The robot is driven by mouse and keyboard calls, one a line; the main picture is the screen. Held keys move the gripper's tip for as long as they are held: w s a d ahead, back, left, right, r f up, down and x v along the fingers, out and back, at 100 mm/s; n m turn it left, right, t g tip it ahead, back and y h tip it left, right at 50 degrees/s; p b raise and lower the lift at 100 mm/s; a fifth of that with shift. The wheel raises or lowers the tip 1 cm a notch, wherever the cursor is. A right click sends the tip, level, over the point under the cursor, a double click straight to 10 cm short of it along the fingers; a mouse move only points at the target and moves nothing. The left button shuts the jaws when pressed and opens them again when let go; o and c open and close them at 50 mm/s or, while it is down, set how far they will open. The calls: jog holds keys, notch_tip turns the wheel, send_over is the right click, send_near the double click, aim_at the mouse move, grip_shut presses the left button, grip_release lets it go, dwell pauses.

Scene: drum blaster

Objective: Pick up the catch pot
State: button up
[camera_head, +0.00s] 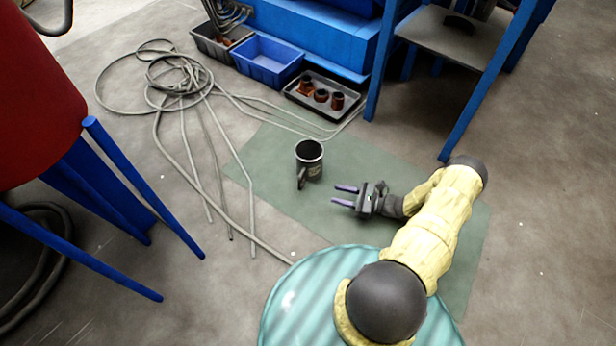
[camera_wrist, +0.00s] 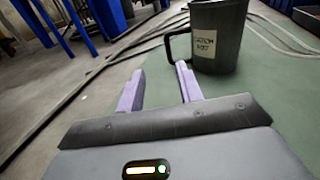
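The catch pot (camera_head: 312,168) is a dark mug-like pot with a side handle and a pale label. It stands upright on the green mat (camera_head: 270,150). In the wrist view the catch pot (camera_wrist: 222,40) is ahead and to the right, with its handle on its left side. My gripper (camera_head: 345,195) is open and empty, with two purple fingers, to the lower right of the pot in the head view. In the wrist view the gripper (camera_wrist: 160,85) points toward the area by the handle. The fingers appear apart from the pot.
A teal ribbed drum (camera_head: 300,290) stands in front under my arm. Grey hoses (camera_head: 180,90) lie coiled on the left. A black tray (camera_head: 300,96) with rusty parts and a blue bin (camera_head: 268,62) sit behind. Blue legs (camera_head: 375,70) rise at the back right.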

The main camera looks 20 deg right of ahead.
aim_at(306, 168)
jog(key=f, duration=0.2)
jog(key=m+t, duration=0.1)
jog(key=shift+d+f+b, duration=0.3)
jog(key=shift+f+b, duration=0.05)
jog(key=shift+f, duration=0.05)
jog(key=shift+r, duration=0.1)
jog(key=x, duration=1.2)
jog(key=shift+w+d, duration=0.1)
jog(key=shift+w, duration=0.1)
jog(key=shift+x, duration=2.7)
